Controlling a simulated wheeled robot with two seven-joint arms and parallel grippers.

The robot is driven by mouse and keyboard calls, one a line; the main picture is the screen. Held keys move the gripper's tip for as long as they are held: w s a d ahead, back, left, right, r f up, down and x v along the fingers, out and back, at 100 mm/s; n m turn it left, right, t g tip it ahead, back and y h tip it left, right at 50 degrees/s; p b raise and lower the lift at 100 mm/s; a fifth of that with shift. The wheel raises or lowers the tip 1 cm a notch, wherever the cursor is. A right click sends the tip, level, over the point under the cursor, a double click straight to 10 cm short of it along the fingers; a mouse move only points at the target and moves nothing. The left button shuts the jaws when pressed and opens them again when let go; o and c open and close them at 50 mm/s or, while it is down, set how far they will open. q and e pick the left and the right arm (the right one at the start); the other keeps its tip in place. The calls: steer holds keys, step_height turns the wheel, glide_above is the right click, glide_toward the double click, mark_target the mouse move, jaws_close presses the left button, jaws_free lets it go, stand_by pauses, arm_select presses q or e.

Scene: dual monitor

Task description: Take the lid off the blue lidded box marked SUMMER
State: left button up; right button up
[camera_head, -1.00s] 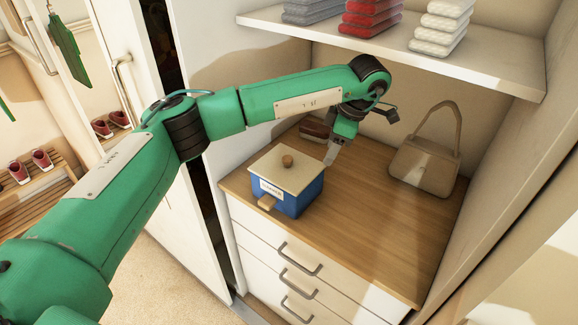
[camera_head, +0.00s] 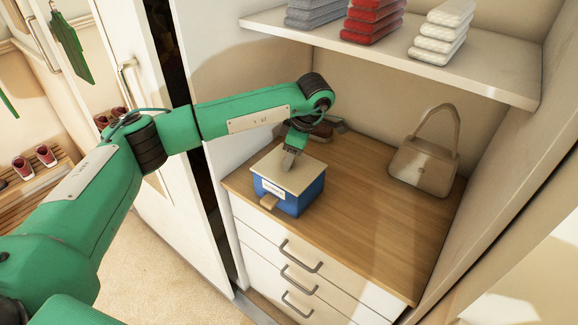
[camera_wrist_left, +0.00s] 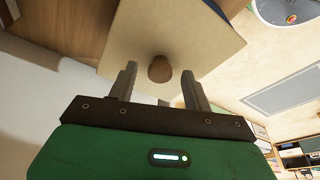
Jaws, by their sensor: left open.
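The blue lidded box (camera_head: 288,198) stands on the wooden top of the drawer unit, with a white label on its front whose print is too small to read. Its flat cream lid (camera_head: 310,178) is on, and a tan block-like piece juts out low at the front. My left gripper (camera_head: 289,161) is over the lid, pointing down, and hides the round knob in the head view. In the left wrist view the brown knob (camera_wrist_left: 159,68) stands on the lid (camera_wrist_left: 205,35) between the open fingers (camera_wrist_left: 157,80). I cannot tell whether they touch it. My right gripper is not in view.
A beige handbag (camera_head: 424,164) stands at the right on the wooden top (camera_head: 375,235). A brown item (camera_head: 323,129) lies behind the box, near my wrist. A shelf (camera_head: 400,55) with folded stacks hangs above. The top is clear between box and bag.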

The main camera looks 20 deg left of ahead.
arm_select(q)
steer(key=shift+a+f, duration=0.1)
steer(key=shift+f, duration=0.2)
steer(key=c, duration=1)
steer(key=shift+c, duration=0.2)
